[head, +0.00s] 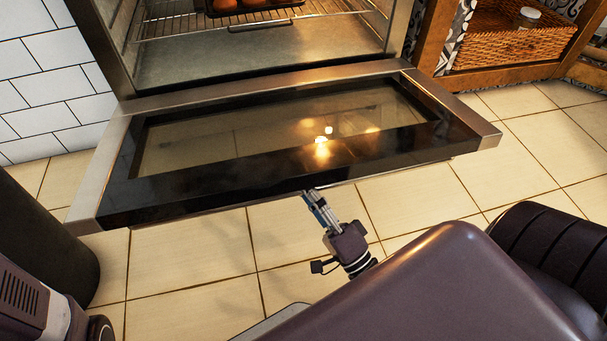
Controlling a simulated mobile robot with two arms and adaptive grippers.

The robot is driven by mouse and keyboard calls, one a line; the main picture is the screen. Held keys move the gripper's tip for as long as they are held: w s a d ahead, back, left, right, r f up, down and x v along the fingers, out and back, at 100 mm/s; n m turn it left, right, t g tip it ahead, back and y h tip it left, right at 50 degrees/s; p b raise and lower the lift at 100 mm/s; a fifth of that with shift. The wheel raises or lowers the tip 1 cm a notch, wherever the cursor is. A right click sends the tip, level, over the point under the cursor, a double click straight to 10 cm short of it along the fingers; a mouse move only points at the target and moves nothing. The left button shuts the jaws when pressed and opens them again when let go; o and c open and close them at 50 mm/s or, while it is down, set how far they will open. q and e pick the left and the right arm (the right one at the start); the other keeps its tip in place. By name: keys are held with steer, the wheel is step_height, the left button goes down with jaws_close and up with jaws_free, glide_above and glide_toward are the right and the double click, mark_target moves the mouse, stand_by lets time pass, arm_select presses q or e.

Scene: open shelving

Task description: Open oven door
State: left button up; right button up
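The oven door (200,200) is swung down and lies about level in front of the oven (250,55), its dark glass facing up. The oven's inside is exposed. My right gripper (316,205) is at the door's front edge, near its middle, and points up toward it from below. Its fingertips are partly hidden by the door edge, so I cannot tell whether they touch it or how far apart they are. My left gripper is out of view; only part of my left arm shows at the lower left.
A wire rack (175,27) in the oven carries a dark tray (270,14) with round brown items. A wooden shelf with a wicker basket (510,38) and a small jar (526,17) stands at the right. A white tiled wall (45,85) is at the left. Tiled floor (520,165) is clear right of the door.

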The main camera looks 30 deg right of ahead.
mark_target(304, 176)
steer(key=shift+r, duration=1.95)
steer(key=shift+s, duration=0.1)
steer(key=s+d+f+b, duration=0.2)
steer(key=s+f+b, duration=0.2)
steer(key=f, duration=0.3)
steer(key=shift+s+f, duration=0.2)
steer(key=shift+s, duration=0.1)
steer(key=shift+d, duration=0.1)
